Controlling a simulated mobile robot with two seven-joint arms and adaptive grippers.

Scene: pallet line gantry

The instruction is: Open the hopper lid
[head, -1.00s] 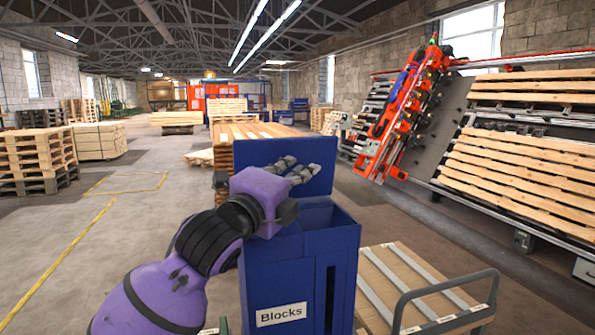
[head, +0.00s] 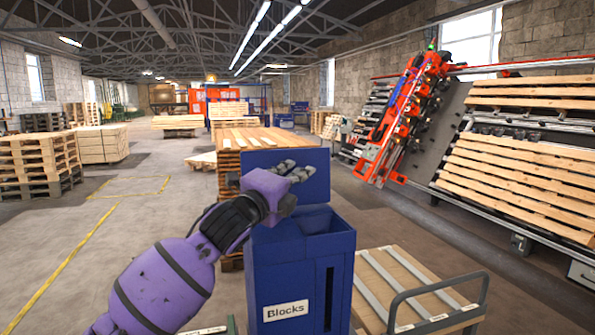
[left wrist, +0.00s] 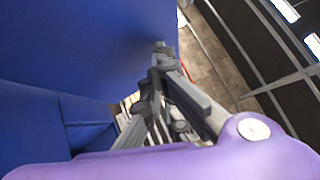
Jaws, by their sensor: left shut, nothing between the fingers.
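The blue hopper (head: 285,280), labelled "Blocks", stands at the middle front. Its lid (head: 316,190) stands upright at the rear edge, and the open top shows the dark inside. My left gripper (head: 301,172) is in front of the lid's upper part, shut with nothing in it. In the left wrist view the shut fingers (left wrist: 160,52) are beside a broad blue panel, which looks like the lid (left wrist: 85,40). Whether they touch it I cannot tell. My arm hides the left part of the lid and the hopper's upper left. My right gripper is not in view.
A cart (head: 440,318) with a grey handle and a slatted wooden bed stands right of the hopper. A wooden pallet stack (head: 250,140) is behind it. Red machinery (head: 405,115) and sloped pallets stand at the right. Floor to the left is open.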

